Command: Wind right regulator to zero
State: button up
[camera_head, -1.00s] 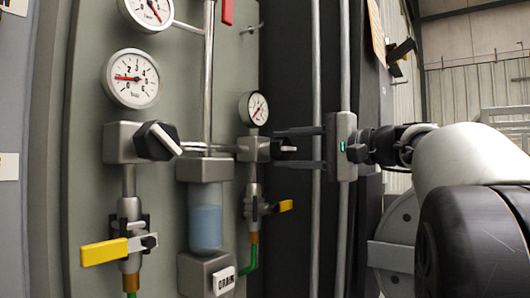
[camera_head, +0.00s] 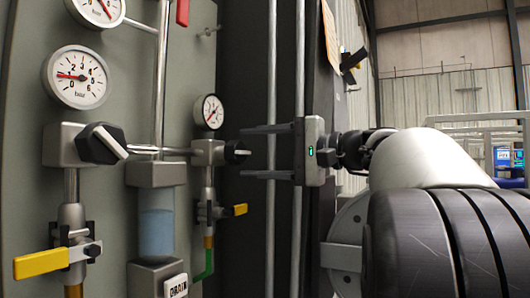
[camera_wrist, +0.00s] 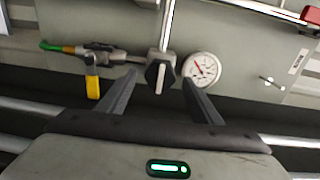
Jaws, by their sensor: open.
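The right regulator (camera_head: 206,153) is a grey block on the panel with a black knob (camera_head: 237,152) facing me. Its small white gauge (camera_head: 209,111) sits just above it; its red needle is too small to read. My gripper (camera_head: 243,152) is open, with one finger above and one below the knob in the head view. In the wrist view, the knob (camera_wrist: 160,75), with a pale bar across its face, lies between the fingertips of my gripper (camera_wrist: 160,78). Gaps show on both sides, so the fingers look clear of it. The gauge (camera_wrist: 201,69) is right of it.
The left regulator knob (camera_head: 101,144) and its larger gauge (camera_head: 76,77) are to the left. A clear bowl (camera_head: 156,222) with blue liquid hangs between the regulators. Yellow valve levers (camera_head: 42,263) (camera_head: 240,209) stick out below. Vertical pipes (camera_head: 298,80) run behind my gripper.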

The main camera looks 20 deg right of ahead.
jog(key=v, duration=1.4)
jog(key=shift+s+p, duration=0.2)
jog(key=shift+p, duration=0.25)
jog(key=shift+d+r, duration=0.1)
